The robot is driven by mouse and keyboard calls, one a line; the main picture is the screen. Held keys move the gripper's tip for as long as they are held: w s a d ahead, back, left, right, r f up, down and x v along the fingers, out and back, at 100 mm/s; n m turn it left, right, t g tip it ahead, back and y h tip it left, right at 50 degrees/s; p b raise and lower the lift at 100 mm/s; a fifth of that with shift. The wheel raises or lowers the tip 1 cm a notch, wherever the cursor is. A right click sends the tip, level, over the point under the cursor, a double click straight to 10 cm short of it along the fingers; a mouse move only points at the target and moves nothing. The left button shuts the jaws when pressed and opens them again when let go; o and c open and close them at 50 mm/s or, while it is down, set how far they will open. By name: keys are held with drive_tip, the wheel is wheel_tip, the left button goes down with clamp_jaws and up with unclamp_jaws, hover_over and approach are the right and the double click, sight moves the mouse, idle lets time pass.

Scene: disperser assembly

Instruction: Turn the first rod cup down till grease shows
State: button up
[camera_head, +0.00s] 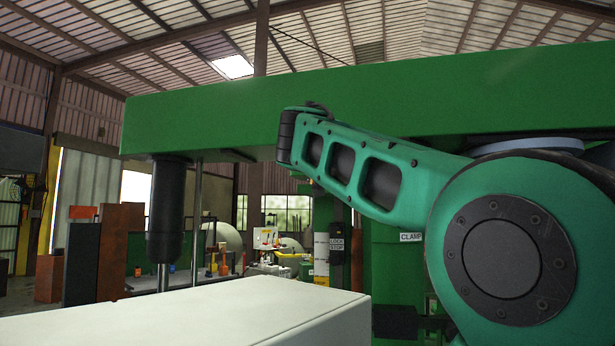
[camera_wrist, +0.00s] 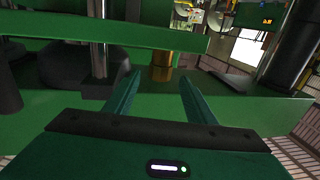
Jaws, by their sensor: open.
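My gripper (camera_wrist: 160,90) shows in the wrist view with its two green fingers apart and nothing between them. A brass-coloured cylinder (camera_wrist: 162,67) stands beyond the fingertips, nearly centred between them and apart from them. It may be the rod cup, but I cannot tell for sure; a green bar crosses the view just above it. No grease is visible. A shiny steel rod (camera_wrist: 98,50) rises from a dark block left of the fingers. In the head view my gripper is hidden; only my arm shows.
A large green beam (camera_head: 300,105) spans the head view. A dark cylinder (camera_head: 167,212) hangs below it, with a thin rod (camera_head: 196,215) beside it. A pale box-like surface (camera_head: 220,315) fills the lower front. A "CLAMP" label (camera_head: 411,237) shows near my arm.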

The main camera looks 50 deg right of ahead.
drive_tip(key=x, duration=0.9)
drive_tip(key=shift+w, duration=0.15)
drive_tip(key=c, duration=1)
